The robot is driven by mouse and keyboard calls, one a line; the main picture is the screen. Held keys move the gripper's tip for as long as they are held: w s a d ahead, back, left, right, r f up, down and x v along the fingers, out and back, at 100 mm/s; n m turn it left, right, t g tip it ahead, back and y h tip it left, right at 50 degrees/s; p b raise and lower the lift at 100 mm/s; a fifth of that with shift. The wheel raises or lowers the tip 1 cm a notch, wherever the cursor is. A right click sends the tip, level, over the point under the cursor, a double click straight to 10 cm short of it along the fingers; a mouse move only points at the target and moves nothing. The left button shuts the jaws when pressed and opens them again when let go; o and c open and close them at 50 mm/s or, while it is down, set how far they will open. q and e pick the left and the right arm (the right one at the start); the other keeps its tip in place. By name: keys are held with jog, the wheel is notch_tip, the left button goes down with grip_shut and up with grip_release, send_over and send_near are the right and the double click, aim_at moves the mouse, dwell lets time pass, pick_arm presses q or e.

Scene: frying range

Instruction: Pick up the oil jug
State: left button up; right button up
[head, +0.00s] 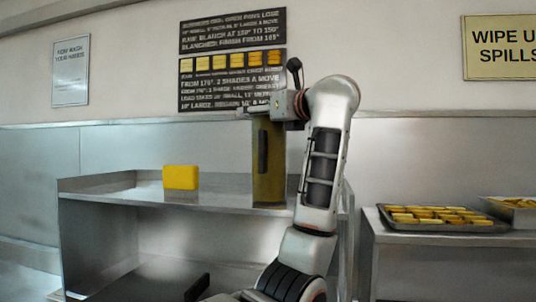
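The oil jug (271,178) is a tall, olive-brown container with a dark upright handle (263,152) on its front. It stands upright on the steel shelf, near its right end. One arm of mine, which I take to be the right, rises from the bottom and bends left at the top. Its gripper (272,106) is at the jug's top edge, covering part of it. A black finger-like part points up there. I cannot tell whether the fingers touch the jug or how far apart they are. My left gripper is out of view.
A yellow block (180,177) sits left of the jug on the steel shelf (130,195), with clear room between. On the right, a counter (440,238) bears a dark tray (490,226) of yellow pieces and a second metal tray (525,212). Signs hang on the wall behind.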

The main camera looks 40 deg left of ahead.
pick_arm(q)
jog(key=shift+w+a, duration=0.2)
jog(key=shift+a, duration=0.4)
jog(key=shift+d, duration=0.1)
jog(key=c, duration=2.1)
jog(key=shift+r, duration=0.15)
